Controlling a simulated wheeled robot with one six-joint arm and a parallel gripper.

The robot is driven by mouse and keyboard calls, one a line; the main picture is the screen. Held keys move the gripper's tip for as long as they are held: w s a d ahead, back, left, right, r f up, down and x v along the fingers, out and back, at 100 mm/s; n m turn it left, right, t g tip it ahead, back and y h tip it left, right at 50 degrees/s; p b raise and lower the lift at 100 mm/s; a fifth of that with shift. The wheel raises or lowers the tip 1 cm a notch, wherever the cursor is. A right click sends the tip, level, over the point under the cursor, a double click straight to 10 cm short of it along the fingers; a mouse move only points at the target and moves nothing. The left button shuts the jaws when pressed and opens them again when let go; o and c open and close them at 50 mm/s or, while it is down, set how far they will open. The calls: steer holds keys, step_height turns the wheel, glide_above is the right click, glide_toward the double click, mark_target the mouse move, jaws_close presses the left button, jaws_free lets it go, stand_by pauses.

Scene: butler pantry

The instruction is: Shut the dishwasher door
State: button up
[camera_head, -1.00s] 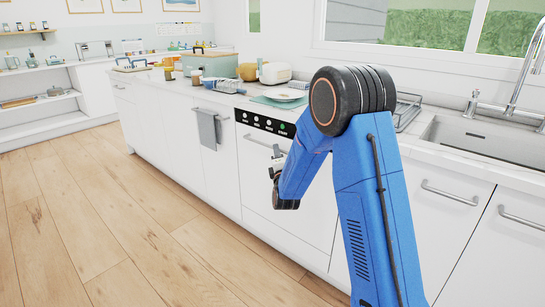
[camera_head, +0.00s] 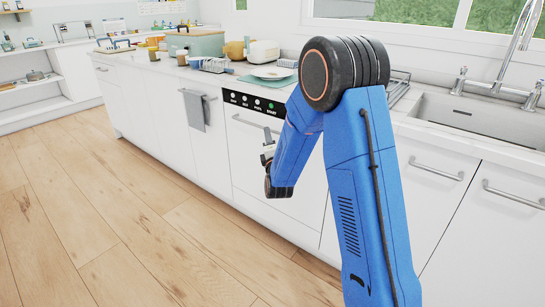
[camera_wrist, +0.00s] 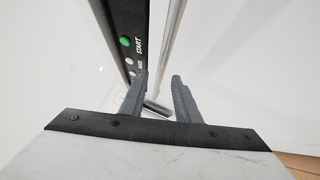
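The dishwasher has a white door (camera_head: 243,165) below a black control panel (camera_head: 256,104) with a green START button. The door looks upright and about flush with the cabinets in the head view. Its bar handle (camera_head: 245,122) runs just under the panel. My gripper (camera_head: 268,148) is in front of the door's right part, partly hidden by my arm. In the wrist view my gripper (camera_wrist: 160,80) has its two fingers apart. The panel (camera_wrist: 122,30) is at the left, and the grey handle (camera_wrist: 171,40) runs down toward the space between the fingers. Contact cannot be told.
A towel (camera_head: 195,110) hangs on the cabinet to the left. A sink (camera_head: 480,114) is at the right. The wooden floor (camera_head: 110,200) is clear.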

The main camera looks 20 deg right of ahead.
steer(key=v, duration=1.3)
steer(key=s+d+r+m+g+y, duration=0.1)
steer(key=s+m+g, duration=0.6)
steer(key=s, duration=1.3)
steer(key=s+d+r+m+g+y, duration=0.1)
steer(key=s+d+r+m+g, duration=0.2)
steer(key=s+m+g, duration=0.5)
steer(key=s+r+m, duration=0.1)
steer(key=s+m, duration=0.3)
steer(key=s, duration=0.9)
steer(key=shift+s+d+r+y, duration=0.2)
steer(key=shift+d+r+y, duration=0.05)
steer(key=shift+d+y, duration=0.15)
